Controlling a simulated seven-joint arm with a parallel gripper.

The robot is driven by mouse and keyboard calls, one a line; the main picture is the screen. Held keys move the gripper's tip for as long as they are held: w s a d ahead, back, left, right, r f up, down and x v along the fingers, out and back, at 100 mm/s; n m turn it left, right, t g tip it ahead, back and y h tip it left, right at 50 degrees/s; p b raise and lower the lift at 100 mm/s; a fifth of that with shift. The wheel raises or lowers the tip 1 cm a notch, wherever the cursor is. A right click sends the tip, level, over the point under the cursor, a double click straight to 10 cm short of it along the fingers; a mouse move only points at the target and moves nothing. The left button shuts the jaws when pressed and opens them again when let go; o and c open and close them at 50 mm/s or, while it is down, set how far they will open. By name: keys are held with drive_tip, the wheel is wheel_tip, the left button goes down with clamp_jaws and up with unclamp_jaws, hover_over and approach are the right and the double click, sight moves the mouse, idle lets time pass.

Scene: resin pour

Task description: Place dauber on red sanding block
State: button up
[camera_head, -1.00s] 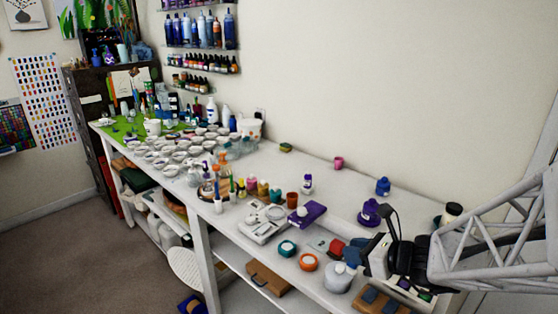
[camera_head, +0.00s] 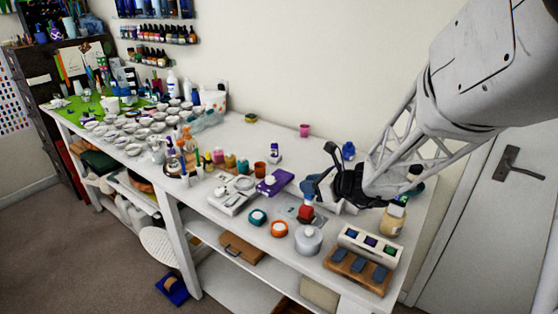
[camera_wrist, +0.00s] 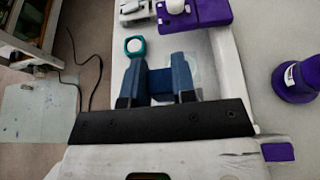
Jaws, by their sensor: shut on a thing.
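The red sanding block (camera_head: 305,213) stands on the white table, just below and in front of my gripper (camera_head: 308,193). My gripper has dark blue fingers and points down. In the wrist view my gripper (camera_wrist: 158,78) is shut on a dark blue piece (camera_wrist: 161,84) between its fingers, which appears to be the dauber. Its full shape is hidden. In the head view the fingers are just above the red block; I cannot tell whether the held piece touches it. The red block does not show in the wrist view.
Close by are an orange-rimmed jar (camera_head: 278,229), a teal-rimmed jar (camera_head: 257,217), a grey lidded pot (camera_head: 308,240) and a purple box (camera_head: 275,184). A wooden tray (camera_head: 357,270) lies at the front right. A purple bottle (camera_wrist: 298,79) stands to the right in the wrist view.

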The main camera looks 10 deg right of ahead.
drive_tip(key=shift+w, duration=1.25)
drive_tip(key=shift+f, duration=0.15)
drive_tip(key=shift+f, duration=1.7)
drive_tip(key=shift+f, duration=0.1)
drive_tip(key=o, duration=0.9)
drive_tip(key=v, duration=1.2)
